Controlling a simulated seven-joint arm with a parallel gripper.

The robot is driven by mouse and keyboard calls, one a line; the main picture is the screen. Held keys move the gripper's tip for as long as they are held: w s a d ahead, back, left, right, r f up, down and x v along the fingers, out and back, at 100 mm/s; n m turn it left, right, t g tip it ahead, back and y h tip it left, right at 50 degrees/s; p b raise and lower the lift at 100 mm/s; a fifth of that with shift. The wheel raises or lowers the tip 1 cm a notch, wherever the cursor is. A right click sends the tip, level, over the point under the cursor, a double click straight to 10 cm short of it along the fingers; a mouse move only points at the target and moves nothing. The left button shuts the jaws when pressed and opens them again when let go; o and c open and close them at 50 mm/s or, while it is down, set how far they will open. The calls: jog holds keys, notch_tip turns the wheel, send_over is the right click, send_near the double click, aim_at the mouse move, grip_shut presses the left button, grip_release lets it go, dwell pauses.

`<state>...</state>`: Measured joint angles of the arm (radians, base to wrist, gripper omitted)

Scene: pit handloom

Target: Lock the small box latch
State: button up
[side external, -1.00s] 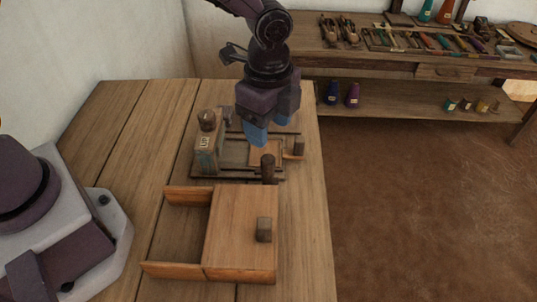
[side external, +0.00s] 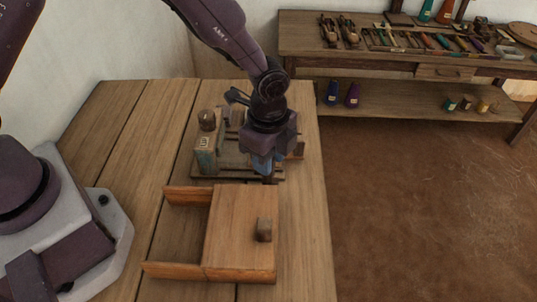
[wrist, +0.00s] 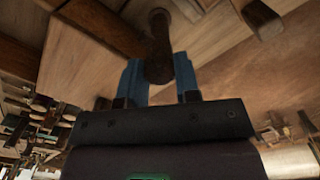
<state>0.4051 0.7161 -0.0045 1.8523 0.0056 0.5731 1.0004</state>
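A small latch-like wooden mechanism (side external: 201,176) lies on the table behind the drawer-like box. Its upright dark peg handle (wrist: 160,55) shows between my fingers in the wrist view; in the side view my gripper mostly covers it. My gripper (wrist: 160,80) points down at the peg. Its two blue fingertips flank the peg, one on each side, and appear to touch it. In the side view my gripper (side external: 267,168) is low over the mechanism's front right part and hides its small wooden plate.
An open-ended wooden box (side external: 235,225) with a small dark block (side external: 264,229) on its top stands in front of the mechanism. A workbench with tools (side external: 400,62) stands behind.

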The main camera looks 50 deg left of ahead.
jog(key=shift+c, duration=0.9)
jog(key=shift+n, duration=0.3)
jog(key=n, duration=1.2)
jog(key=shift+n, duration=0.3)
jog(key=n, duration=0.4)
jog(key=shift+n, duration=0.3)
jog(key=shift+r, duration=0.1)
